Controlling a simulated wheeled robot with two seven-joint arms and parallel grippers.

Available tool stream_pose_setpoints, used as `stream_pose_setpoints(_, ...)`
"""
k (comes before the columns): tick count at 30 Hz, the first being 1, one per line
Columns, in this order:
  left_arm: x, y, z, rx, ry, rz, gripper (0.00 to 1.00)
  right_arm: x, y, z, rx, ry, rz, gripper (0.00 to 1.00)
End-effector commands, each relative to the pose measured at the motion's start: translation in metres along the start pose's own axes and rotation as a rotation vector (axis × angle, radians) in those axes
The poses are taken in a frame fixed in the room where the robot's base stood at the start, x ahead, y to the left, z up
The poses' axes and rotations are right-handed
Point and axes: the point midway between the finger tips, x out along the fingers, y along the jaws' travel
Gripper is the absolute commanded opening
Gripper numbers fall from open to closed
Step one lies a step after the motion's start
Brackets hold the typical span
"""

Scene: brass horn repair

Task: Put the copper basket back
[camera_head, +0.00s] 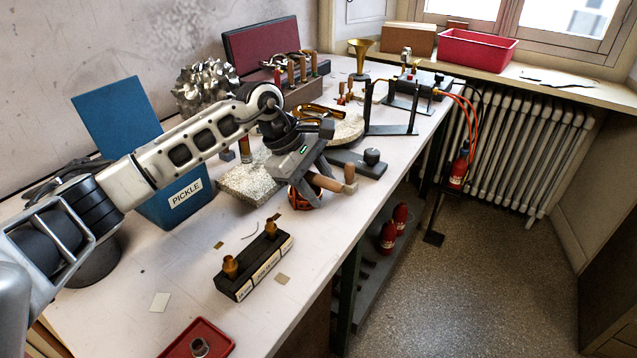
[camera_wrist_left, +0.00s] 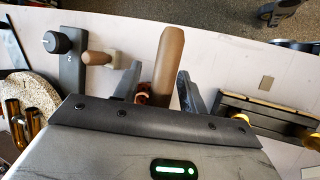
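The copper basket (camera_head: 305,198) is a small orange-copper basket low over the white bench, partly hidden behind my left gripper. A brown wooden handle (camera_head: 326,183), seemingly the basket's, sticks out to the right. In the left wrist view the handle (camera_wrist_left: 168,62) stands between the two fingers of my left gripper (camera_wrist_left: 158,82), with a visible gap on the left side. A bit of copper (camera_wrist_left: 142,97) shows at its base. The left gripper (camera_head: 322,188) looks open around the handle. The blue PICKLE bucket (camera_head: 178,203) stands to the left, its blue lid raised. My right gripper is not in view.
A speckled slab (camera_head: 243,180) lies between bucket and gripper. A grey plate with a black knob (camera_head: 372,157) and a short wooden handle (camera_head: 350,173) are close by on the right. A dark labelled block (camera_head: 254,266) stands in front. The bench's right edge is near.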

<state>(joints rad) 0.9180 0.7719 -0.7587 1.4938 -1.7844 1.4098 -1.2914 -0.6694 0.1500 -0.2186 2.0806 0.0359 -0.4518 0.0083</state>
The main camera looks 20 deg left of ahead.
Motion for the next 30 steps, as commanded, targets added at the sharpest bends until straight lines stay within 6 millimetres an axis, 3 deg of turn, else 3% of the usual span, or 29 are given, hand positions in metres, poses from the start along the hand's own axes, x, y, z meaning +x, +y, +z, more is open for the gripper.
stream_pose_setpoints(11, -0.007, 0.001, 0.001, 0.000, 0.001, 0.002, 0.41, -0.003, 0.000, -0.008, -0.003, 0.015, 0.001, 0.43)
stream_pose_setpoints(24, -0.092, 0.001, 0.000, 0.000, 0.001, 0.004, 0.41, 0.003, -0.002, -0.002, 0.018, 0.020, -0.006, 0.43)
stream_pose_setpoints(30, -0.117, 0.001, 0.001, -0.001, 0.001, 0.002, 0.41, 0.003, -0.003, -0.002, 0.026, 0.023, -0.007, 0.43)
